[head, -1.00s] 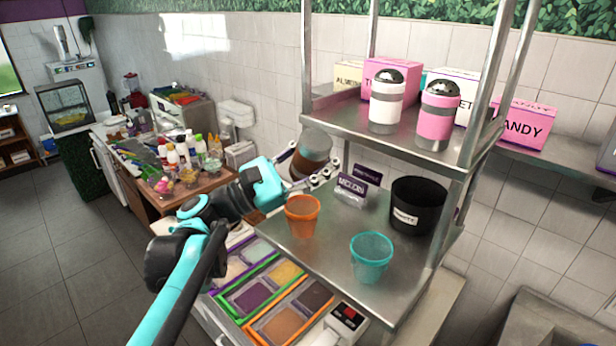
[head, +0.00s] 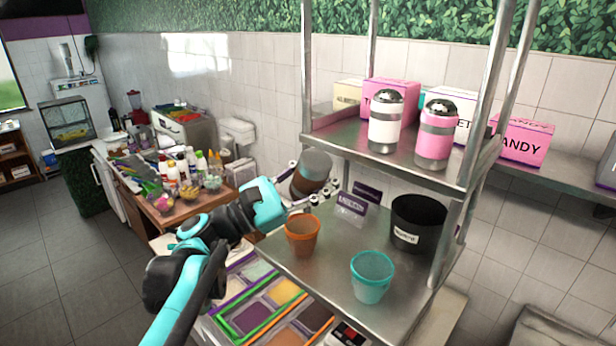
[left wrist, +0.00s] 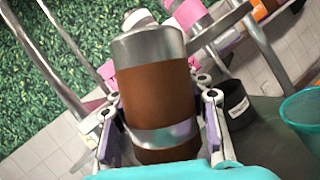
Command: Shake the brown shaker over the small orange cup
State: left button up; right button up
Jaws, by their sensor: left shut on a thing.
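The brown shaker (head: 311,170) has a brown body with grey bands. My left gripper (head: 308,190) is shut on it and holds it tilted, above and just behind the orange cup. In the left wrist view the shaker (left wrist: 155,85) fills the middle, with gripper fingers (left wrist: 158,120) on both sides of it. The small orange cup (head: 302,236) stands upright on the steel shelf (head: 330,270), below the gripper. The cup does not show in the left wrist view. My right gripper is not in view.
A teal cup (head: 372,277) and a black container (head: 418,222) stand on the same shelf. A small sign (head: 351,208) stands behind the orange cup. White (head: 386,122) and pink (head: 435,135) shakers stand on the upper shelf. Topping trays (head: 262,305) lie below the front edge.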

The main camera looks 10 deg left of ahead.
pick_arm(q)
notch_tip(320, 180, up, 8)
jog(key=p, duration=0.5)
jog(key=shift+p, duration=0.4)
dwell(0.5)
notch_tip(320, 180, down, 8)
jog(key=b, duration=0.5)
jog(key=shift+b, duration=0.35)
dwell(0.5)
